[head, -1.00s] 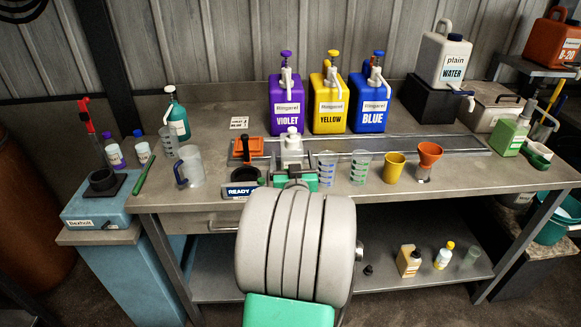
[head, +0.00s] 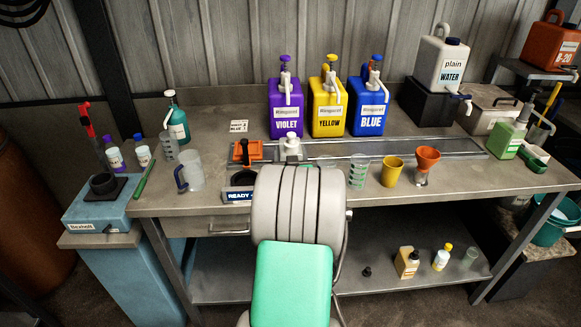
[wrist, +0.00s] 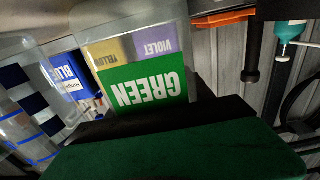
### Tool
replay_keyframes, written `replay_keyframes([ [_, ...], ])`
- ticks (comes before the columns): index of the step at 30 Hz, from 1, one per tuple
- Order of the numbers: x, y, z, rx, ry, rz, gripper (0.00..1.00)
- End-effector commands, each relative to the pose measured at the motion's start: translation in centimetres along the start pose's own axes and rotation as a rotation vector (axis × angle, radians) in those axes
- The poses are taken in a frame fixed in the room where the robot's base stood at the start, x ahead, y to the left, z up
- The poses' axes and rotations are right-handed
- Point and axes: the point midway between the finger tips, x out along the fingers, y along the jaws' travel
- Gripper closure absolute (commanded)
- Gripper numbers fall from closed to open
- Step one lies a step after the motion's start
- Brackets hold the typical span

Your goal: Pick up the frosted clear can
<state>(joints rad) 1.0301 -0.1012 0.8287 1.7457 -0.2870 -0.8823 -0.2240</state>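In the wrist view, which is upside down, a frosted clear can (wrist: 145,86) with a GREEN, YELLOW and VIOLET label is close to the camera. A dark part of my gripper (wrist: 170,140) crosses in front and hides its upper end. I cannot tell whether the gripper touches it. In the head view, my arm's rounded grey link hides my gripper and most of the bench middle. A white-capped container (head: 291,144) shows just behind the arm.
Violet (head: 286,107), yellow (head: 328,108) and blue (head: 368,107) pump jugs stand behind. A striped clear cup (head: 358,172), a yellow cup (head: 392,170) and an orange funnel (head: 427,162) stand right of my arm. A handled jug (head: 190,172) stands to the left.

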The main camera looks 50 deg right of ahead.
Motion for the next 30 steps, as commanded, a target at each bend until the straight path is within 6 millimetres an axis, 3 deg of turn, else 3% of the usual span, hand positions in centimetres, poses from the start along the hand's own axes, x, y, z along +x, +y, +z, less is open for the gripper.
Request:
replay_keyframes([
  [15, 0.0, 0.0, 0.0, 0.0, 0.0, 0.0, 0.86],
  [23, 0.0, 0.0, -0.1, 0.0, 0.001, 0.0, 0.86],
  [30, 0.0, 0.0, -1.7, -0.002, 0.004, 0.0, 0.86],
])
